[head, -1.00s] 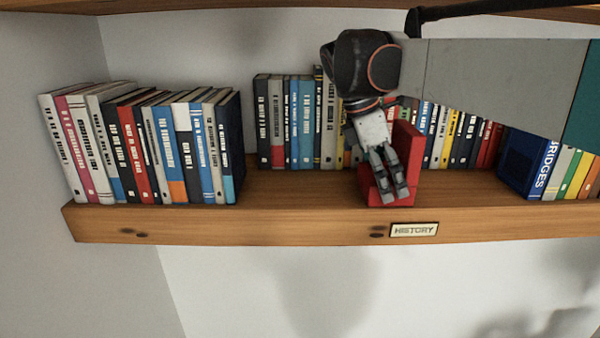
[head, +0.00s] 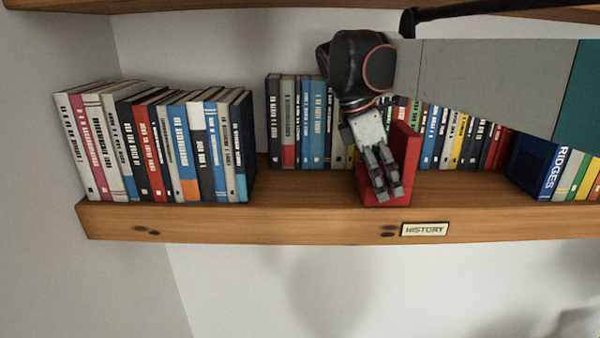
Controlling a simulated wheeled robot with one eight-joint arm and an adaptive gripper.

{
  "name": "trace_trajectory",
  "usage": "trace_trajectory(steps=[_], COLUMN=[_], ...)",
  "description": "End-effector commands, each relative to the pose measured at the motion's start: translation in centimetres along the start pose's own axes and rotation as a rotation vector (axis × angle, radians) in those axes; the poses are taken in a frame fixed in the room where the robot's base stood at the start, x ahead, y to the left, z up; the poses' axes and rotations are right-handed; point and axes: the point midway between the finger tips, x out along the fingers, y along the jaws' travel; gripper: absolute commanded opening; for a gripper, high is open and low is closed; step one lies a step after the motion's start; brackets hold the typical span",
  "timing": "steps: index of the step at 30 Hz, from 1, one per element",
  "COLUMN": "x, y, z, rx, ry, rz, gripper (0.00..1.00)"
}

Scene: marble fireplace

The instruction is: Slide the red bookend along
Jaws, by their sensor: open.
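The red bookend (head: 405,155) stands on the wooden shelf (head: 300,225), just behind the label reading HISTORY. Its upright plate is on the right and its flat base reaches to the left near the shelf's front edge. My gripper (head: 389,192) points down over the base, on the left side of the upright plate. Its fingers are close to the plate or touching it; I cannot tell which. The fingers are open with nothing seen between them. The gripper hides part of the base and plate.
A row of books (head: 165,150) stands at the left, with a clear stretch of shelf between it and the bookend. More books (head: 312,125) stand behind along the wall. An upper shelf (head: 200,5) runs overhead.

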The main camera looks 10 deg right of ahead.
Motion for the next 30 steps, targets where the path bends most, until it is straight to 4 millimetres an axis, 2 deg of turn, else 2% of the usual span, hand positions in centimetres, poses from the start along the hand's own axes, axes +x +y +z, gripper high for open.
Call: trace_trajectory(steps=[6,10,17,24,30], x=[-0.1,-0.9,-5.1,-7.2,-8.6], y=[0.1,0.1,0.1,0.1,0.1], z=[0.0,0.0,-0.1,-5.3,-8.8], rx=[0.0,-0.001,-0.003,-0.006,-0.005], ry=[0.0,0.0,0.0,0.0,0.0], rz=[0.0,0.0,0.0,0.001,0.001], gripper=[1.0,1.0,1.0,1.0,1.0])
